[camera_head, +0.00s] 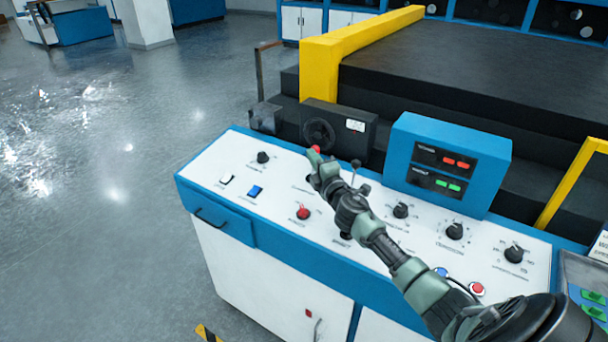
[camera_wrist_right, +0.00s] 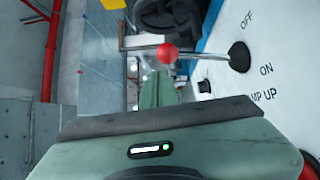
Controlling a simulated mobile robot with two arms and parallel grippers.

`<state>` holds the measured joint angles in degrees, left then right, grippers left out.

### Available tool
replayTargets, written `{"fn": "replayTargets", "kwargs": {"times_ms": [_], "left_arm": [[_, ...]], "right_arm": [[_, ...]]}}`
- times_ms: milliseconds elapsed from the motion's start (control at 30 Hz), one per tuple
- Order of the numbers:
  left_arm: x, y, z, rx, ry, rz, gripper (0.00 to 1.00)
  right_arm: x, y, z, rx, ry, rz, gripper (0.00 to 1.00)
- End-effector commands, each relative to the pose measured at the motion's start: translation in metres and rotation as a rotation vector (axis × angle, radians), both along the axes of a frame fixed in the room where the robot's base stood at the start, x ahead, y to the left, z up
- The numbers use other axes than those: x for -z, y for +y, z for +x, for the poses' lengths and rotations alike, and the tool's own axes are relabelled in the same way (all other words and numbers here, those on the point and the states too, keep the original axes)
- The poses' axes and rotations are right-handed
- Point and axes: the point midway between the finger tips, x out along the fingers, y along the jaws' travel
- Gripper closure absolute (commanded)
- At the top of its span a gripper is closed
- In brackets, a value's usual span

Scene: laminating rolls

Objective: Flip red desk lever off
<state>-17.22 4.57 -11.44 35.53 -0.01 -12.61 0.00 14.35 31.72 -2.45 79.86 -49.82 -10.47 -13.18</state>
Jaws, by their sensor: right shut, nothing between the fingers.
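The red desk lever has a round red knob (camera_head: 316,149) that shows just past my right gripper (camera_head: 317,165) in the head view. In the right wrist view the red knob (camera_wrist_right: 167,53) sits on a metal stem rising from a black base (camera_wrist_right: 239,57), with the OFF and ON labels beside it. My right gripper (camera_wrist_right: 158,88) is shut and empty, its fingertips close to the knob. I cannot tell whether they touch it. The head view hides the stem and base behind the gripper. My left gripper is out of view.
The white console (camera_head: 240,158) carries black dials, a red button (camera_head: 303,213), a blue switch (camera_head: 255,191) and a black-tipped lever (camera_head: 356,163). A blue display box (camera_head: 450,160) stands at the right rear. A handwheel (camera_head: 319,133) is behind the lever.

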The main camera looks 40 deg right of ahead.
Motion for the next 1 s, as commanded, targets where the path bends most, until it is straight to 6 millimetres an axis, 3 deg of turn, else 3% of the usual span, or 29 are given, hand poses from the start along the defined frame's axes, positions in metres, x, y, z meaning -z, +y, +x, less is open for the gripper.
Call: {"fn": "replayTargets", "kwargs": {"times_ms": [400,1000], "left_arm": [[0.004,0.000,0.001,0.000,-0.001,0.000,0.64],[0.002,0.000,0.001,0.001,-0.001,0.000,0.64]], "right_arm": [[-0.004,-0.015,0.006,0.002,-0.001,-0.001,1.00],[-0.010,-0.019,0.006,0.008,-0.005,-0.003,1.00]]}}
